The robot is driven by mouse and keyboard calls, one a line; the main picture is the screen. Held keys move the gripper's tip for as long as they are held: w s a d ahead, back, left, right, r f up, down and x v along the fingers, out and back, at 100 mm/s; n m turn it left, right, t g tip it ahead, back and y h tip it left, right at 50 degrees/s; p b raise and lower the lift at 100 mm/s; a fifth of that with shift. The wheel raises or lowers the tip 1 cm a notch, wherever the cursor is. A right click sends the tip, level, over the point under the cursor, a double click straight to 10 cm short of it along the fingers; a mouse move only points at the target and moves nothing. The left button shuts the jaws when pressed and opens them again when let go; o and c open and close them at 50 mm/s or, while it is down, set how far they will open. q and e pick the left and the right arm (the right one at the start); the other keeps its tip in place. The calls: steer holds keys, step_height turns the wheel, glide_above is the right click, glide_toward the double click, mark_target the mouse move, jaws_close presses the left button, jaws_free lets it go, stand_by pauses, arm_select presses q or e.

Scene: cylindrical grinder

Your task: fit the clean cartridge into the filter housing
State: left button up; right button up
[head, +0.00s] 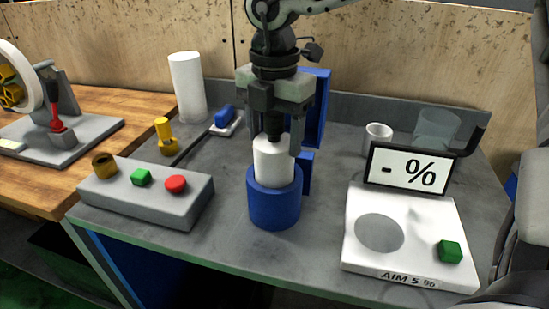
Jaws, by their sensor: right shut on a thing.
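A white cartridge (273,160) with a dark top knob stands upright at the middle of the grey bench. Its lower part is hidden inside the rim of a blue round filter housing (275,208). I cannot tell how deep it sits. My right gripper (276,135) comes down from above and is shut on the cartridge at its dark top. My left gripper is not in view.
A blue upright bracket (316,112) stands right behind the housing. A grey button box (145,204) is at left, with a white cylinder (187,88) behind. A white meter with a screen (412,170) and a white cup (377,139) are at right.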

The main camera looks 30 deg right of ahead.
steer(key=shift+f+b, duration=1)
steer(key=shift+f, duration=1.1)
steer(key=o, duration=1.5)
steer(key=shift+o, duration=0.2)
steer(key=shift+r, duration=0.1)
step_height(320, 180, up, 12)
steer(key=shift+r+p, duration=0.1)
steer(key=shift+p, duration=0.3)
